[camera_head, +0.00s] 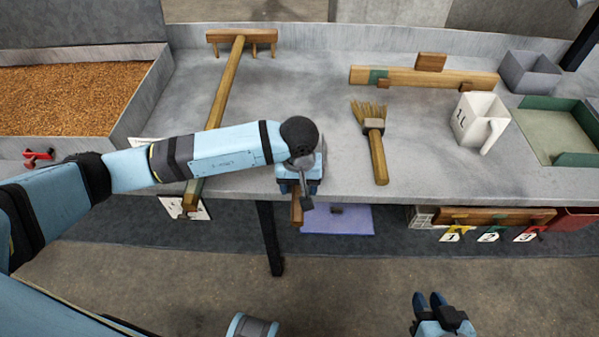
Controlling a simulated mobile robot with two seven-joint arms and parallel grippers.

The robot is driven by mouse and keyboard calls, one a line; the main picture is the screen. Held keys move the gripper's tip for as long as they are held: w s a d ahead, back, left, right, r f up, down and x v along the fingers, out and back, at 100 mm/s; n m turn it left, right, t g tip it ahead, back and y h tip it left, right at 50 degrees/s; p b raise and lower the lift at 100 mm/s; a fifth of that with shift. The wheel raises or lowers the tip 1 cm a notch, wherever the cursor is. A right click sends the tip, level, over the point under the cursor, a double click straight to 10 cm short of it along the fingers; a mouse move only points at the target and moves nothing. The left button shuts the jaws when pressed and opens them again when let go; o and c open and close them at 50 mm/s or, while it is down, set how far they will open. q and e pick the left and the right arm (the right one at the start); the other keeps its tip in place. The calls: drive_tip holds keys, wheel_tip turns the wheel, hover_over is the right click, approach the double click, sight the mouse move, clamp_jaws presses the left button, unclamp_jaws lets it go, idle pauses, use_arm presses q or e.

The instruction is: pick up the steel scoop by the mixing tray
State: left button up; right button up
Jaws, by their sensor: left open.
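My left gripper (303,190) is at the front edge of the grey mixing tray (250,120), its arm reaching in from the left. It is open. A short wooden piece (297,210) shows right below it, over the tray's edge. It may be the scoop's handle, but the gripper and wrist cover the rest. No steel scoop bowl is clearly visible. I cannot tell whether the fingers touch the wood. My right gripper (430,301) is low at the bottom of the view, away from the tray. Its finger opening is unclear.
A wooden rake (228,75) lies left, partly under my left arm. A brush (376,140), a wooden bar (420,77), a white jug (480,122), a grey box (530,72) and a green-edged tray (550,135) are right. A grain bin (120,118) stands far left.

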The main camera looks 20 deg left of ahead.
use_arm(q)
drive_tip(key=shift+r, duration=0.1)
clamp_jaws()
drive_tip(key=shift+r, duration=0.1)
wheel_tip(320, 180, up, 20)
drive_tip(key=p, duration=0.2)
idle(0.4)
drive_tip(key=c, duration=0.7)
unclamp_jaws()
clamp_jaws()
